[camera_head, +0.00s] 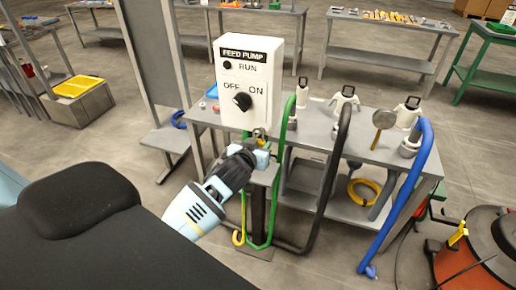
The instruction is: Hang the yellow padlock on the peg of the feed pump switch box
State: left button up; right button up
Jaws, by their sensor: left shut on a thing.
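The feed pump switch box (247,75) is a white upright box at the centre, labelled FEED PUMP, with RUN, OFF and ON marks and a black knob. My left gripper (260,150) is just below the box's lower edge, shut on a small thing. A bit of dull yellow and grey shows at its fingertips, which I take for the yellow padlock (259,133); it is mostly hidden by the fingers. I cannot make out the peg, or whether the padlock touches the box. My right gripper is out of view.
Right behind the box stands a grey table (330,139) with several white and black hose fittings. Green, black and blue hoses (407,198) hang in front of it. An orange drum (470,260) stands at the lower right.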

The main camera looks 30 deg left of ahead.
pick_arm(q)
jog(key=shift+w+a+f, duration=0.2)
jog(key=shift+w+f, duration=0.35)
jog(key=shift+f, duration=0.05)
jog(key=shift+w, duration=0.1)
dwell(0.4)
jog(key=o, duration=0.9)
jog(key=shift+f, duration=0.1)
jog(key=shift+o, duration=0.2)
jog(key=v, duration=0.8)
jog(key=shift+w, duration=0.1)
